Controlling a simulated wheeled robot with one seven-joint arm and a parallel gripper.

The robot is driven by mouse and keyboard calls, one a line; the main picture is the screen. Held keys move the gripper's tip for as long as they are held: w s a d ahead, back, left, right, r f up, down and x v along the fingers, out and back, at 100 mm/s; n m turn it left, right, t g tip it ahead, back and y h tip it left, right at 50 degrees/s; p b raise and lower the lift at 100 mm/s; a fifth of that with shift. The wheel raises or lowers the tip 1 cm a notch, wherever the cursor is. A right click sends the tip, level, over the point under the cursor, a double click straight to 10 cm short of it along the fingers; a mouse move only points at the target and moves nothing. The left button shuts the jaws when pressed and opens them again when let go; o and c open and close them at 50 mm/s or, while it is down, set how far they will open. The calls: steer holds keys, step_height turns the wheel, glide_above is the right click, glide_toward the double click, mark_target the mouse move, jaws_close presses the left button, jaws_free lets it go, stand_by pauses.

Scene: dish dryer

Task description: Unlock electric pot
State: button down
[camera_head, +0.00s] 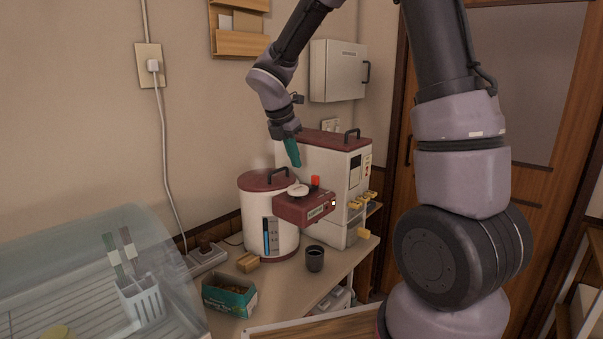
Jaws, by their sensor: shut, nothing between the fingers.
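The electric pot (255,214) is a white cylinder with a dark red lid and a black handle, standing on the counter. A dark red box-shaped head (318,208) appears at its right front; I cannot tell exactly how it joins the pot. On top of this head are a round white part (297,190) and a bright red button (315,182). My gripper (295,164) has teal fingers, shut and empty, pointing down above the round white part. A small gap shows between them, so they look apart.
A tall white dispenser (330,165) with yellow taps stands close behind and to the right. A dark cup (315,260) and a teal box (230,298) are in front on the counter. A dish dryer (70,290) is at left.

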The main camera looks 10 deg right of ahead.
steer(key=v, duration=0.3)
steer(key=shift+r, duration=0.3)
steer(key=shift+s, duration=0.1)
